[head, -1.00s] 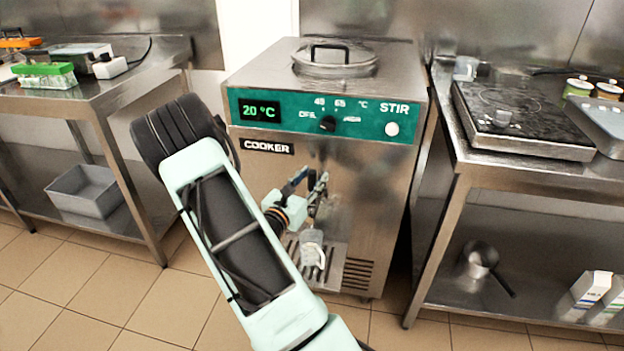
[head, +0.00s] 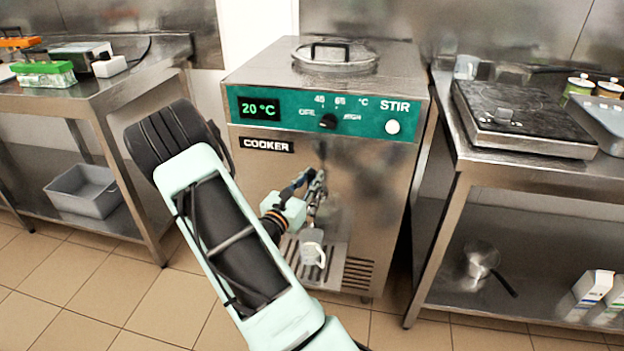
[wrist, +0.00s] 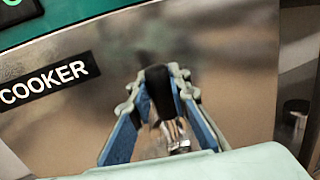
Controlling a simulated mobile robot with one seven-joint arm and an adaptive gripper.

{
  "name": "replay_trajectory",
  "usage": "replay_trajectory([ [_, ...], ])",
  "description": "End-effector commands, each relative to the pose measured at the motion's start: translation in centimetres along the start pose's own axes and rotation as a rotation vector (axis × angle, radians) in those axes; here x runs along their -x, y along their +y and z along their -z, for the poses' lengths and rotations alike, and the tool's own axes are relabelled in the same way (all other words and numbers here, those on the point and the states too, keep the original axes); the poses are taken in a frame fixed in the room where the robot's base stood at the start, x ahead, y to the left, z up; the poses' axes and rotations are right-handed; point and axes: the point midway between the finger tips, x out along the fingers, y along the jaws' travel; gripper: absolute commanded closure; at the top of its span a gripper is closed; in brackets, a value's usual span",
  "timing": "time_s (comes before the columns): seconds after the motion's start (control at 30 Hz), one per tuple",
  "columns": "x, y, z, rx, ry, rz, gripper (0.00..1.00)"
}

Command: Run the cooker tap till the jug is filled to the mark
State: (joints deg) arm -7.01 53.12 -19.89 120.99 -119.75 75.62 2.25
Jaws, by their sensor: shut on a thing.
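The cooker (head: 375,200) is a steel cabinet with a green panel reading 20 °C; its front also shows in the wrist view (wrist: 90,125). The tap (head: 316,190) sticks out low on its front. My gripper (head: 310,178) is at the tap. In the wrist view my gripper (wrist: 162,80) is shut on the dark tap handle (wrist: 158,90). The jug (head: 312,250) is pale and stands on the drip tray (head: 333,262) below the tap. My arm and gripper partly cover this area. I cannot make out the mark, a water level or a stream.
A steel table (head: 130,85) with a grey bin (head: 85,190) on its lower shelf stands left. A right-hand table (head: 462,165) holds a hot plate (head: 520,115); a saucepan (head: 482,258) sits below. Tiled floor is clear at lower left.

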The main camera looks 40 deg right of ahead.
Motion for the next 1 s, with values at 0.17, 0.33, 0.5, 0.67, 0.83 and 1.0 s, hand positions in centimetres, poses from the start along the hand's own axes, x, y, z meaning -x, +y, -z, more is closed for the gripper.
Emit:
replay_trajectory([
  [0.17,1.4,-0.3,1.0,-0.028,-0.117,-0.003,1.00],
  [0.33,2.3,-0.6,0.9,-0.056,-0.219,-0.002,1.00],
  [0.5,2.8,-0.7,0.6,-0.070,-0.267,-0.002,1.00],
  [0.67,2.8,-0.8,0.5,-0.072,-0.271,-0.001,1.00],
  [0.83,2.8,-0.8,0.5,-0.072,-0.270,-0.001,0.81],
  [1.0,2.8,-0.8,0.5,-0.072,-0.270,-0.001,0.64],
])
